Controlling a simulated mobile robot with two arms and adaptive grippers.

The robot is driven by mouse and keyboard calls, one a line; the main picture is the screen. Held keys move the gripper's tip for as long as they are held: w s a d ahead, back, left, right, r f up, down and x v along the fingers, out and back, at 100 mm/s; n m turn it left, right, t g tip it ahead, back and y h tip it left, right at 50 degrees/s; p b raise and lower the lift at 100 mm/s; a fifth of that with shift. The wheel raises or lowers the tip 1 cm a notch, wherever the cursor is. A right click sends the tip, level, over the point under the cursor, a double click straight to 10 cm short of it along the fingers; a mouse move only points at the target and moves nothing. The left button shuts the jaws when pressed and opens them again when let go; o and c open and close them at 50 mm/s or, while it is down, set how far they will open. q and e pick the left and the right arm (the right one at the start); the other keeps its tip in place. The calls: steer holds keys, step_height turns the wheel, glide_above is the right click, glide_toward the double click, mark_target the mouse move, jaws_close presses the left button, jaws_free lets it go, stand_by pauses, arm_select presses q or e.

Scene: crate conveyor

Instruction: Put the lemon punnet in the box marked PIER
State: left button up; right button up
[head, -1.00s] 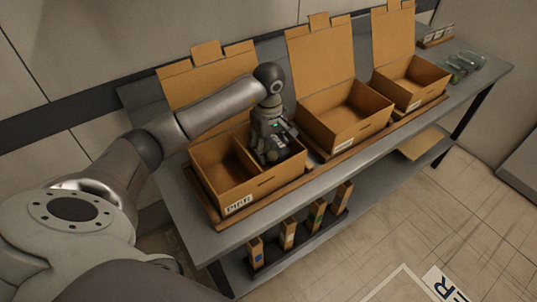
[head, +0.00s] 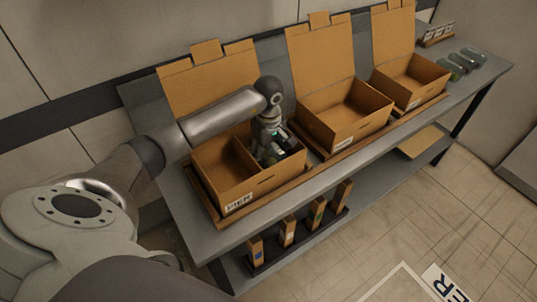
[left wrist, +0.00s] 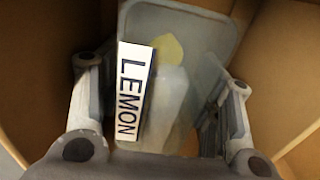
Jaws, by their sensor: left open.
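The box marked PIER (head: 268,184) is the nearest open carton on the table, its lid standing up behind. A divider splits it, and its left compartment looks empty. My left gripper (head: 275,157) is down inside the right compartment, pointing downward. In the left wrist view the lemon punnet (left wrist: 180,110), a clear pack with a yellow lemon and a LEMON label, lies between the open fingers. Brown box walls surround it. The gripper mostly hides the punnet in the head view. I cannot tell whether it rests on the box floor. My right gripper is not in view.
Two more open cartons, a middle one (head: 348,128) and a far one (head: 418,88), stand along the grey table (head: 305,190). Several clear punnets (head: 470,62) sit at its far end. A rack of narrow upright pieces (head: 288,232) is on the lower shelf.

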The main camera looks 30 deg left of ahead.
arm_select(q)
steer(key=shift+r, duration=0.25)
step_height(320, 180, up, 10)
steer(key=shift+r+b, duration=0.25)
steer(key=shift+b, duration=0.7)
steer(key=shift+r, duration=0.65)
